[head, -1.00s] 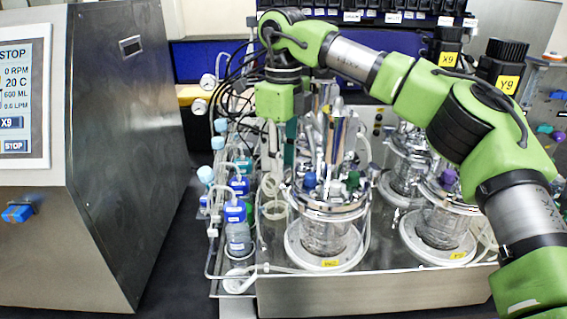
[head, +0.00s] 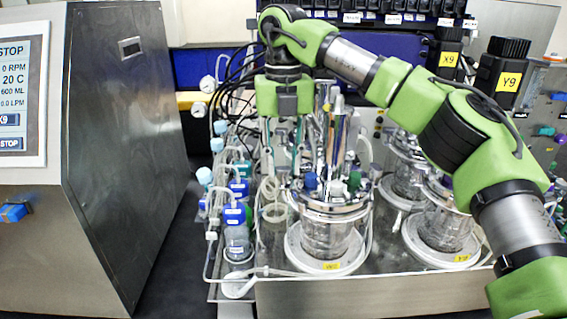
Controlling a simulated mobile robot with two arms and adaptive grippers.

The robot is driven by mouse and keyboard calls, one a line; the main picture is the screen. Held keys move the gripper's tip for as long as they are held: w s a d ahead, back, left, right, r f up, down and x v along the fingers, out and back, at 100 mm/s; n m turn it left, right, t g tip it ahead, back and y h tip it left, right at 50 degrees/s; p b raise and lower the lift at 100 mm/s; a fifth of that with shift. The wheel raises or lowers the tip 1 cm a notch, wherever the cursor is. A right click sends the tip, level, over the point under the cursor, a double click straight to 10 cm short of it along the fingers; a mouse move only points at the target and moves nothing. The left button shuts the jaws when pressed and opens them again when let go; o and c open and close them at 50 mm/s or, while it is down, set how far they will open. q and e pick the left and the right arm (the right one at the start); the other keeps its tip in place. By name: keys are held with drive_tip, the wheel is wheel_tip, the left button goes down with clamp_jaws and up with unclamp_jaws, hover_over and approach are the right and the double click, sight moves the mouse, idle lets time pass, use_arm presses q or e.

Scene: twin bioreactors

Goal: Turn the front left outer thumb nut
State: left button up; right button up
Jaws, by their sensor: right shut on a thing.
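The front left bioreactor (head: 327,238) is a glass vessel with a shiny metal head plate (head: 335,208), standing on a white ring. Several ports and small coloured caps rise from the plate. My right gripper (head: 284,165) points straight down at the left side of this head plate, its green body above and its slim fingers below. It is shut on the small outer thumb nut at the plate's left edge. The nut itself is too small and too covered by the fingers to make out. My left gripper is not in view.
Blue-capped bottles (head: 237,232) with tubing stand close to the left. A steel control cabinet (head: 125,150) with a screen fills the far left. Other vessels (head: 440,222) stand to the right and behind. Black motors marked X9 and Y9 (head: 501,75) stand at the back right.

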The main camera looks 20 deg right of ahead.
sight(284, 168)
drive_tip(key=shift+m, duration=0.5)
drive_tip(key=o, duration=1.1)
drive_tip(key=shift+r, duration=0.1)
wheel_tip(284, 168, up, 12)
drive_tip(key=shift+f, duration=0.1)
idle(0.5)
